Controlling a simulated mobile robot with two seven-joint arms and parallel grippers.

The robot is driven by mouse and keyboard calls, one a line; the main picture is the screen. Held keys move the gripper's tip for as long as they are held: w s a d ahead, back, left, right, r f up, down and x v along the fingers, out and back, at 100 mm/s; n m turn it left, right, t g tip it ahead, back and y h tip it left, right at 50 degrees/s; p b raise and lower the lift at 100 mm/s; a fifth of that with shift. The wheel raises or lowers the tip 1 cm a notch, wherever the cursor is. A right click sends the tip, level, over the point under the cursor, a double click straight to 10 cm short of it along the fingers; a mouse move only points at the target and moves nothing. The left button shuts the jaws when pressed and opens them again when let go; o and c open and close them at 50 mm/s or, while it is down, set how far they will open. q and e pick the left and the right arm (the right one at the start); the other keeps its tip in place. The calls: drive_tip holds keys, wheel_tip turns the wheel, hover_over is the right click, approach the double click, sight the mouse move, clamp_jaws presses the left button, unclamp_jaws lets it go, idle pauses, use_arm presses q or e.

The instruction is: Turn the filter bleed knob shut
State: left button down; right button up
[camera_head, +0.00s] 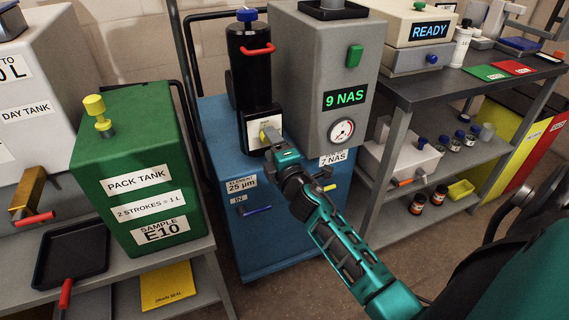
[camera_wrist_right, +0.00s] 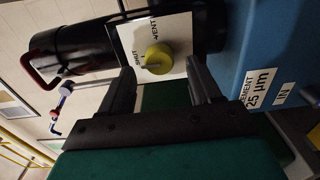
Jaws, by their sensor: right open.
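The yellow bleed knob (camera_wrist_right: 158,59) sits on a white plate (camera_wrist_right: 172,28) on the black filter housing (camera_wrist_right: 70,52). The plate has printed lettering on two sides, seemingly VENT and SHUT. A ridge shows on the knob, but I cannot be sure which mark it points to. In the head view the knob (camera_head: 263,134) is partly hidden by my right gripper (camera_head: 271,141). In the right wrist view my right gripper (camera_wrist_right: 160,88) is open, one finger to each side of the knob, with gaps between. My left gripper is not in view.
The filter stands on a blue cabinet (camera_head: 225,150) beside a grey unit (camera_head: 320,75) reading 9 NAS, with a gauge (camera_head: 341,131). A red handle (camera_head: 258,49) sticks out above the plate. The green pack tank (camera_head: 135,165) is at left, and a dark workbench (camera_head: 470,85) is at right.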

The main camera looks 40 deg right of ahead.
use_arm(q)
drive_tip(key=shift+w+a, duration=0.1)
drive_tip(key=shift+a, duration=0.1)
use_arm(e)
drive_tip(key=v, duration=1)
drive_tip(key=shift+s, duration=0.2)
drive_tip(key=shift+a, duration=0.2)
use_arm(q)
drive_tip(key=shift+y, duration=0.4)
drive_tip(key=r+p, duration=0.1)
drive_tip(key=p, duration=0.1)
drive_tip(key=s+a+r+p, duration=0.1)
drive_tip(key=p, duration=0.1)
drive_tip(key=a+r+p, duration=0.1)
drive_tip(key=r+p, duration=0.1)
drive_tip(key=p, duration=0.1)
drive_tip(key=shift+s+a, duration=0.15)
use_arm(e)
drive_tip(key=s+a+f+m+g+y, duration=0.6)
drive_tip(key=s+a+f+m, duration=0.3)
drive_tip(key=s+a+m, duration=0.3)
drive_tip(key=shift+s+a+m+g, duration=0.4)
drive_tip(key=shift+s+a, duration=0.1)
drive_tip(key=shift+a, duration=0.35)
drive_tip(key=shift+f, duration=0.1)
